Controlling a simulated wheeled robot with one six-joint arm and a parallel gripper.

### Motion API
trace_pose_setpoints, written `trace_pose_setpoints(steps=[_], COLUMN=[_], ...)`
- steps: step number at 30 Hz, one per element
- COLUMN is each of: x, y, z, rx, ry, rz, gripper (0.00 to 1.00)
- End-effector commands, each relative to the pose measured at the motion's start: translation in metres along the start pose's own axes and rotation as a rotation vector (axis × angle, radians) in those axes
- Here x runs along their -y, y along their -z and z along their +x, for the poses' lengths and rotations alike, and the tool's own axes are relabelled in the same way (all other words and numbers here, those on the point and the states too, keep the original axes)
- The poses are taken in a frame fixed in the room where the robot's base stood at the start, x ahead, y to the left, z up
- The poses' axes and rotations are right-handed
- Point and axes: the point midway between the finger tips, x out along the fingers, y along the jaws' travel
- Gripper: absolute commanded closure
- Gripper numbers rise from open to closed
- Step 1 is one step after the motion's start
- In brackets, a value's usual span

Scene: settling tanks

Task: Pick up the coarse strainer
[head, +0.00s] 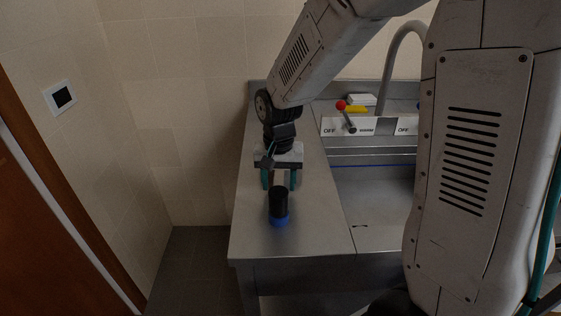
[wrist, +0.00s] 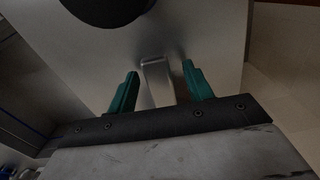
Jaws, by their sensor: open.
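A black upright cylinder with a blue base (head: 279,205), which looks like the coarse strainer, stands on the steel counter (head: 262,238) near its front. In the wrist view a dark round shape (wrist: 105,8) is cut off by the top edge. My gripper (head: 280,182) is just behind the cylinder, pointing down, with its teal fingers apart. In the wrist view a pale grey metal strip (wrist: 158,82) lies between the fingers of my gripper (wrist: 160,72), with gaps on both sides. I cannot tell whether the strip joins the cylinder.
A sink basin (head: 375,205) lies right of the counter, with a grey curved tap (head: 388,62) behind. A red-knobbed lever (head: 341,105), OFF labels and a yellow item (head: 355,109) are at the back. Tiled wall (head: 130,120) and a brown door (head: 50,230) stand left.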

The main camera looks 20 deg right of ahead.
Motion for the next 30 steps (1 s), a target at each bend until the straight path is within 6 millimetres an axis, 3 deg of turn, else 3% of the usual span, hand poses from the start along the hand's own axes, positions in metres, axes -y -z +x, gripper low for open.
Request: trace_pose_setpoints(steps=[9,15,24,30], x=[0.000,0.000,0.000,-0.001], y=[0.000,0.000,0.000,0.001], z=[0.007,0.007,0.005,-0.012], rx=[-0.001,0.000,-0.001,-0.003], ry=[0.000,0.000,0.001,0.002], rz=[0.000,0.000,0.000,0.001], gripper=[0.49,1.00,1.00,1.00])
